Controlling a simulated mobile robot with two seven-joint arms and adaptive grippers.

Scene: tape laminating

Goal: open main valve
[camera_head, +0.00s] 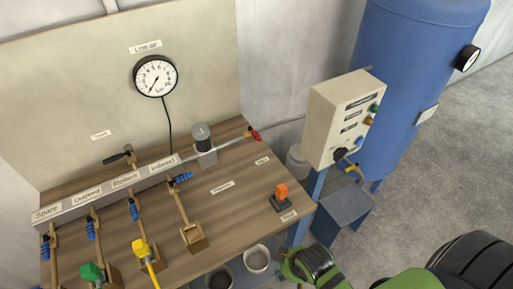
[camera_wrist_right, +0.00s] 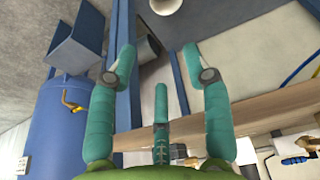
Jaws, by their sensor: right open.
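No part in view carries a readable "main valve" label. A yellow-handled valve (camera_head: 353,171) sits low on the blue air tank (camera_head: 408,75); in the right wrist view a brass-yellow valve (camera_wrist_right: 73,102) shows on the tank at left. My left gripper is out of view.
A control box (camera_head: 342,118) with buttons and a black knob stands between bench and tank. The wooden bench (camera_head: 235,215) carries a labelled manifold (camera_head: 100,195), hoses and an orange switch (camera_head: 281,195). A gauge (camera_head: 155,76) hangs behind. Grey floor (camera_head: 455,150) is clear at right.

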